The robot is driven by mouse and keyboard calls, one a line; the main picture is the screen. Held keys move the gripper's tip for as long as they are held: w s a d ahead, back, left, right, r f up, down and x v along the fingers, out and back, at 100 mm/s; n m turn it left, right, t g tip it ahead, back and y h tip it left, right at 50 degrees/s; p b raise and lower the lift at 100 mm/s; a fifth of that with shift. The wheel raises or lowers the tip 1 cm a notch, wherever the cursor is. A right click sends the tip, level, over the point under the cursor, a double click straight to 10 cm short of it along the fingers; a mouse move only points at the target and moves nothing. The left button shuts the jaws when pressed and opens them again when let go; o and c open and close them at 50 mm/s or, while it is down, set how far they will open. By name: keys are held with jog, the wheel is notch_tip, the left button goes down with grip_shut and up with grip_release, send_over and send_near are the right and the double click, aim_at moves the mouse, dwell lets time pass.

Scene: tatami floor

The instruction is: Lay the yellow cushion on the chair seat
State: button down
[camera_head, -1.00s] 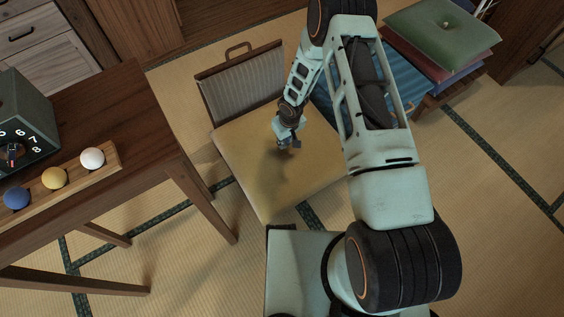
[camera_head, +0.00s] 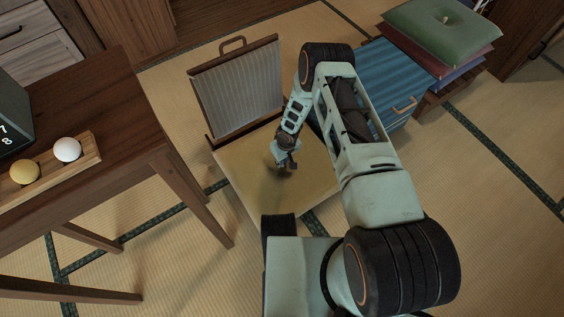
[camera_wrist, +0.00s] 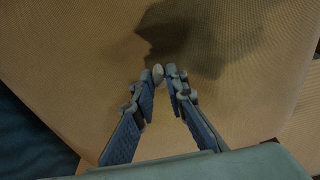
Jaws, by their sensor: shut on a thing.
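The yellow cushion (camera_head: 239,178) lies flat and level in front of the chair's backrest (camera_head: 238,88), over the place of the seat. The seat itself is hidden under it, and I cannot tell whether the two touch. My gripper (camera_head: 291,164) points down at the cushion's middle. In the wrist view the cushion (camera_wrist: 70,60) fills most of the picture, with a dark shadow on it. There my fingertips (camera_wrist: 166,73) are close together on a small pale knob at its centre. The cushion's near side is partly hidden by my own body.
A wooden table (camera_head: 110,110) with a rack (camera_head: 50,172) of balls stands at the left. At the right are a blue striped panel (camera_head: 385,75) with a wooden handle and a stack of cushions topped by a green one (camera_head: 440,28). Tatami floor (camera_head: 500,220) is clear at the lower right.

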aim_at(284, 169)
jog(key=shift+w+r, duration=0.1)
jog(key=c, duration=1.9)
grip_release()
jog(key=shift+c, duration=0.2)
notch_tip(284, 169, up, 12)
jog(key=s+d+p, duration=0.1)
jog(key=p, duration=0.3)
jog(key=shift+s+p, duration=0.3)
jog(key=shift+p, duration=0.05)
